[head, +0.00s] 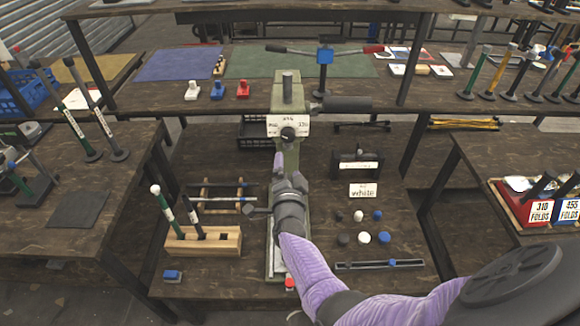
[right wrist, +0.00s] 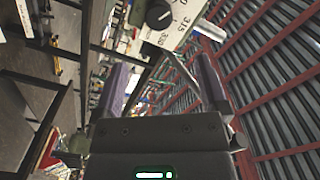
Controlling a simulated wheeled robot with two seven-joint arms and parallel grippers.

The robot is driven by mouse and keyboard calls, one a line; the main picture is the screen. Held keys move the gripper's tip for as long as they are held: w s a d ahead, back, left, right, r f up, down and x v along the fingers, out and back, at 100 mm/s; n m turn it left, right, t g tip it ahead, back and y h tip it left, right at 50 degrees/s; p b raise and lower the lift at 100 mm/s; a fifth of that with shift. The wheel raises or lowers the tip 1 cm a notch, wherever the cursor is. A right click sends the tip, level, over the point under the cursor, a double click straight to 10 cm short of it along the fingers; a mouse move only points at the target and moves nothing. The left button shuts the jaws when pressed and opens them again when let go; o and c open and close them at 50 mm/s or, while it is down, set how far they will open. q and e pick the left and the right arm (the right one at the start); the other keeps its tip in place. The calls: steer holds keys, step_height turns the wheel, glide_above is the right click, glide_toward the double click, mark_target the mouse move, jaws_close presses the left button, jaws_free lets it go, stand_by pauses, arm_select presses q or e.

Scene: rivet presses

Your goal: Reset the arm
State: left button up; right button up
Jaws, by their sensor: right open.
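My right arm, with its purple sleeve, comes in from the lower right in the head view. My right gripper (head: 280,163) is raised in front of the grey-green rivet press (head: 287,92) and hides much of its lower column. In the right wrist view the two purple-sided fingers of my right gripper (right wrist: 163,78) stand wide apart with nothing between them. The press's white dial plate (right wrist: 183,22) with its black knob lies just beyond the fingertips, apart from them as far as I can tell. My left gripper is not in view.
A wooden block (head: 203,241) with upright tools stands left of the press. A shelf (head: 150,98) crosses behind. Side benches flank both sides.

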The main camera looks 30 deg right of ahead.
steer(key=s+a+f+n+g+y+b, duration=0.3)
steer(key=s+f+n, duration=0.35)
steer(key=f, duration=0.65)
steer(key=s+a+f+n+g+y+b, duration=0.2)
steer(key=s+a+f+n+y, duration=0.3)
steer(key=s+f, duration=0.5)
arm_select(q)
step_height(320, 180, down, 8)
steer(key=b, duration=0.3)
arm_select(e)
steer(key=s+f+n+g, duration=0.4)
steer(key=s+f, duration=0.3)
steer(key=s, duration=0.6)
steer(key=s+f+n+g+y, duration=0.1)
steer(key=s+f+n+g, duration=0.4)
steer(key=s, duration=0.9)
step_height(320, 180, down, 3)
steer(key=shift+s+a+f+g, duration=0.15)
steer(key=shift+a+g, duration=0.2)
steer(key=shift+g, duration=0.05)
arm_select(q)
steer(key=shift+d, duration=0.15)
